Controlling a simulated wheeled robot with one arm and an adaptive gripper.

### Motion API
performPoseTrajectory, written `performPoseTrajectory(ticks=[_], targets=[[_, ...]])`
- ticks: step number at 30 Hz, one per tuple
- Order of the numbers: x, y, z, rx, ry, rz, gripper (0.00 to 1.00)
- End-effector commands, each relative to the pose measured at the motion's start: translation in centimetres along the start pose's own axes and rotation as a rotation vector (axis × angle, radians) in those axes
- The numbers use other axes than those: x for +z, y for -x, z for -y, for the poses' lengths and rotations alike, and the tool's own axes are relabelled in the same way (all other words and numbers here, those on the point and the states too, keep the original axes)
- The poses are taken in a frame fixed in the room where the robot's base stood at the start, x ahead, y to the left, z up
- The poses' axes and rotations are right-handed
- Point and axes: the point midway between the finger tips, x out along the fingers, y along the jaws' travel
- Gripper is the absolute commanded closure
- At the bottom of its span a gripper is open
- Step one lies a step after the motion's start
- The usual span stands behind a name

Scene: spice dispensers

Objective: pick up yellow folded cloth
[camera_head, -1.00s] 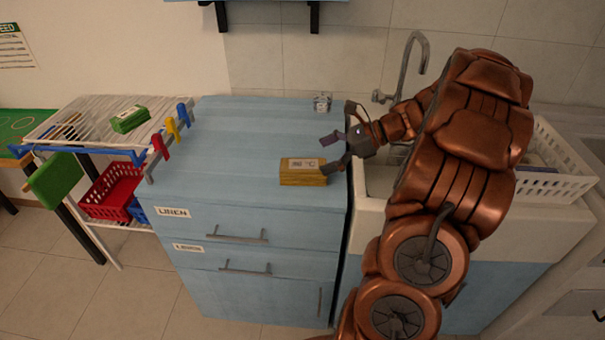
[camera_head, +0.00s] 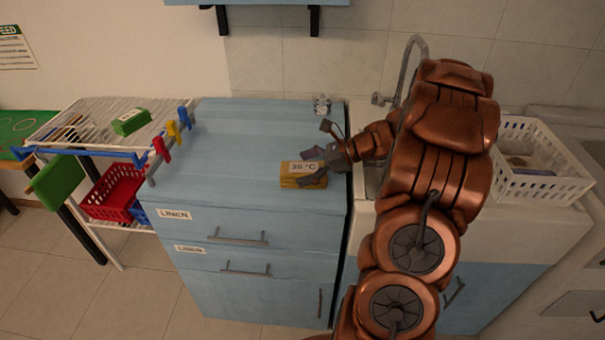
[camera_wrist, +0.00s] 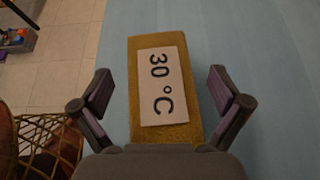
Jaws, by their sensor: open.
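The yellow folded cloth (camera_head: 289,181) lies on the blue cabinet top near its front right edge, with a white "30 °C" label on it. In the wrist view the cloth (camera_wrist: 136,98) lies lengthwise between the two fingers. My gripper (camera_head: 311,168) is at the cloth from the right, its fingers spread to either side. In the wrist view my gripper (camera_wrist: 160,92) is open, with a gap between each finger and the cloth. I cannot tell how far the fingertips are above the cabinet top. One finger partly covers the cloth in the head view.
A glass (camera_head: 321,104) stands at the back of the cabinet top (camera_head: 240,140). A drying rack (camera_head: 75,118) with a green cloth (camera_head: 130,122) and coloured pegs stands left. A sink with a tap (camera_head: 405,75) and a white basket (camera_head: 545,180) are right. The cabinet top's middle is clear.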

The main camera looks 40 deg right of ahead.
Motion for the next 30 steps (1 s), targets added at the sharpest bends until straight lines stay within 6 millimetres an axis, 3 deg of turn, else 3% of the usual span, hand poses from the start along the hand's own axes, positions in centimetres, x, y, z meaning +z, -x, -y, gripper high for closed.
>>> performPoseTrajectory(ticks=[5, 24, 30], targets=[[0.0, 0.03, 0.03, -0.001, 0.001, 0.0, 0.03], [0.01, 0.05, 0.05, -0.001, 0.001, -0.001, 0.7], [0.02, 0.06, 0.05, -0.001, 0.001, 0.0, 0.7]])
